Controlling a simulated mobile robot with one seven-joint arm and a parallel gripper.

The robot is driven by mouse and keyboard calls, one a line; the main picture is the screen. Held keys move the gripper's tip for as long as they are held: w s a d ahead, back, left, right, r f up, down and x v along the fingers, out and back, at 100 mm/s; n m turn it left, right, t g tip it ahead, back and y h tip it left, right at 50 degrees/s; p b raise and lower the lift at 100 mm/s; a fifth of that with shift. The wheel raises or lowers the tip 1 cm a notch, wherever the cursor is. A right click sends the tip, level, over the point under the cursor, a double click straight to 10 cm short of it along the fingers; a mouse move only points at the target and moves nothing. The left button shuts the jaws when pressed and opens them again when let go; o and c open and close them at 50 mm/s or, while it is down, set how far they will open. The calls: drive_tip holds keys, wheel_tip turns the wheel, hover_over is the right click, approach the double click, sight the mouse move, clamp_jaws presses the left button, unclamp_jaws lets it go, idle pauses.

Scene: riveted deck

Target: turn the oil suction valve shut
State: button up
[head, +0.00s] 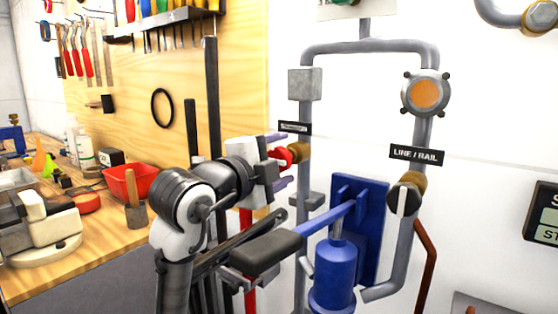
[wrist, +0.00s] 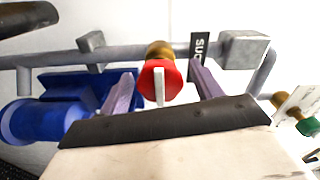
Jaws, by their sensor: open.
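The suction valve has a red knob (head: 281,157) on a brass body (head: 300,157), set in the grey left pipe. In the wrist view the red knob (wrist: 175,85) carries a pale bar that stands upright in the picture, across the pipe's run. Its brass body (wrist: 159,50) is behind it. A black label (wrist: 197,45) beside it reads "SUC", the rest hidden by a finger. My gripper (head: 287,159) is open, its purple fingers on either side of the knob. In the wrist view, my gripper (wrist: 163,74) shows gaps between fingers and knob; it holds nothing.
A blue pump (head: 334,270) with a lever stands below right of the knob. A black-handled valve (head: 405,198) sits under the LINE / RAIL label (head: 416,154). A workbench (head: 112,240) with tools and a red bin (head: 130,183) is at left. The white wall is mostly bare.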

drive_tip(key=b+v, duration=0.1)
drive_tip(key=v, duration=1.3)
